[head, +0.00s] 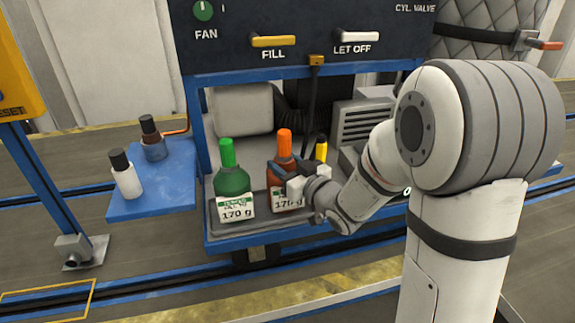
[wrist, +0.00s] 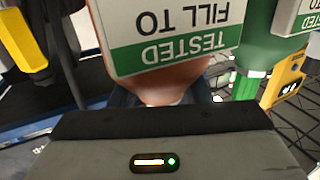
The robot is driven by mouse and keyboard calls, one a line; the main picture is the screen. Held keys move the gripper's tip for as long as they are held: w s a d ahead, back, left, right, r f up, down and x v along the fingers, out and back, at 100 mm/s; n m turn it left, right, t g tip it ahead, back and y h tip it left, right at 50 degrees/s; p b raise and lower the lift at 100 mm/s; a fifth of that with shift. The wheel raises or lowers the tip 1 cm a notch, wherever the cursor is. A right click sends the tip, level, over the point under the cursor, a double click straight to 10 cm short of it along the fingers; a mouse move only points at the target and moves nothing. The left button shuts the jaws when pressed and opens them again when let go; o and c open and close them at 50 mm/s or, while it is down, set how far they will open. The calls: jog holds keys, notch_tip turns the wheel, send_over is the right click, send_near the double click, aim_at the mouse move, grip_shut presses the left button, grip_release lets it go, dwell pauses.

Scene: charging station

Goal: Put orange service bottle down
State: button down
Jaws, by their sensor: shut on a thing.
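The orange service bottle (head: 284,153), with an orange cap and a white label reading 170 g, is upright over the tray of the blue cart. My gripper (head: 290,173) is shut on it from the right, below the cap. Its base is at the tray; whether it touches the tray floor I cannot tell. In the wrist view the bottle's label (wrist: 165,35) appears upside down, close in front of my gripper, which hides part of the bottle. The grey tray (head: 262,226) lies beneath.
A green bottle (head: 232,184) stands close to the left in the tray. A yellow-topped item (head: 321,148) is behind to the right. A blue side shelf (head: 165,190) holds a white bottle (head: 126,178) and a dark bottle (head: 153,145). The control panel (head: 310,25) rises behind.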

jog(key=shift+r, duration=0.1)
jog(key=c, duration=0.8)
grip_release()
jog(key=shift+o, duration=0.2)
